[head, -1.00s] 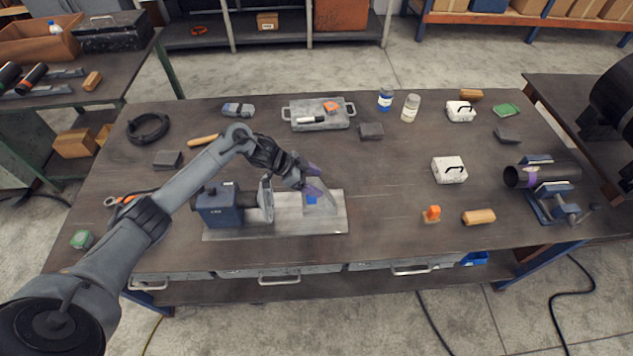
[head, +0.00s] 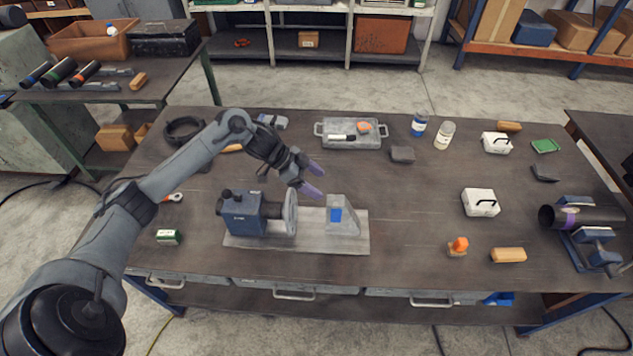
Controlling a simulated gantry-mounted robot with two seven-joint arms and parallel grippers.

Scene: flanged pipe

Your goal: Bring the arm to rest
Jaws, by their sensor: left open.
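My left gripper (head: 316,179) has purple fingertips and is open and empty. It is in the air above the workbench (head: 420,230), over the back edge of a pale base plate (head: 300,245). On the plate stand a blue machine with a grey disc (head: 243,213) and a grey block with a blue patch (head: 341,215). The gripper appears above and behind the gap between disc and block, apart from both. A black pipe with a purple band (head: 580,217) lies in a blue vise (head: 590,240) at the bench's right end. My right gripper is not in view.
A grey tray (head: 351,141), bottles (head: 419,124), white boxes (head: 480,203), an orange-topped item (head: 458,246) and a tan block (head: 508,255) stand on the bench. A black cable coil (head: 184,131) lies at the back left. The bench middle, right of the plate, is clear.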

